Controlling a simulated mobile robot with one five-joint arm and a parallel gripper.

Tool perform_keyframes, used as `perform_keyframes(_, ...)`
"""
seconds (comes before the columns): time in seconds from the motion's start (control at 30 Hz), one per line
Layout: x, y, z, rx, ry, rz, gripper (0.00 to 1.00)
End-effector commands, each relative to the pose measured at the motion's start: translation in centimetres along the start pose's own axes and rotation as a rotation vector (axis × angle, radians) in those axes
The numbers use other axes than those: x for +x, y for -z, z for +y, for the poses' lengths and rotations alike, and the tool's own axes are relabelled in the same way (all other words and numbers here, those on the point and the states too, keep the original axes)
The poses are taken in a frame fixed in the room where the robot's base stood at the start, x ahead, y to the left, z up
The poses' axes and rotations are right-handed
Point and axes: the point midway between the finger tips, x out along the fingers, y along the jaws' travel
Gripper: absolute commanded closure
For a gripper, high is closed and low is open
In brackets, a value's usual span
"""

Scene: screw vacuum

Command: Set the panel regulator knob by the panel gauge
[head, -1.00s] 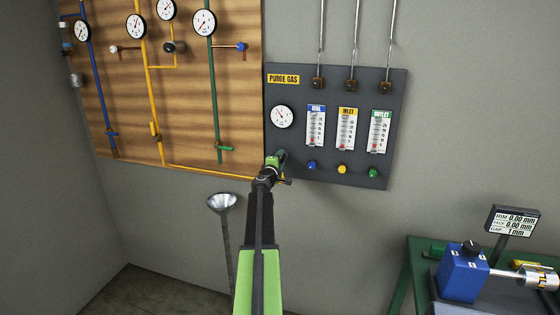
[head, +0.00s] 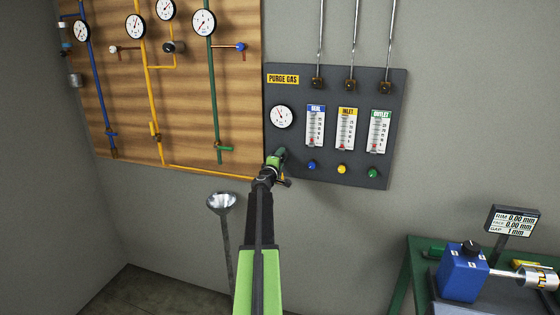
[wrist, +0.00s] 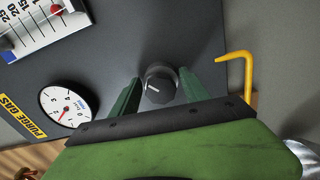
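The panel regulator knob (wrist: 160,86) is dark and round with a white pointer mark, on the grey purge gas panel (head: 334,82). In the wrist view the two green fingers of my gripper (wrist: 160,88) stand on either side of it, their tips close to its sides. I cannot tell whether they touch it. In the head view my gripper (head: 277,157) is at the panel's lower left and hides the knob. The panel gauge (head: 281,117) is white and round, above my gripper; it also shows in the wrist view (wrist: 63,105). Its exact reading is too small to tell.
Three flowmeters stand right of the gauge, the nearest blue-labelled (head: 315,127), above blue, yellow and green knobs (head: 342,169). A wooden pipe board (head: 180,100) is on the left. A metal funnel (head: 221,203) stands below. A green bench (head: 420,265) is at lower right.

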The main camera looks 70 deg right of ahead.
Motion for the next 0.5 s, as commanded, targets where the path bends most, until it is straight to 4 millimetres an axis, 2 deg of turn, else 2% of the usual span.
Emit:
perform_keyframes(0.33,-0.3,0.0,-0.1,0.001,0.000,0.000,0.41)
perform_keyframes(0.43,-1.6,-0.1,-0.1,0.001,0.000,0.000,0.41)
perform_keyframes(0.5,-3.2,-0.1,-0.1,0.001,0.001,0.000,0.41)
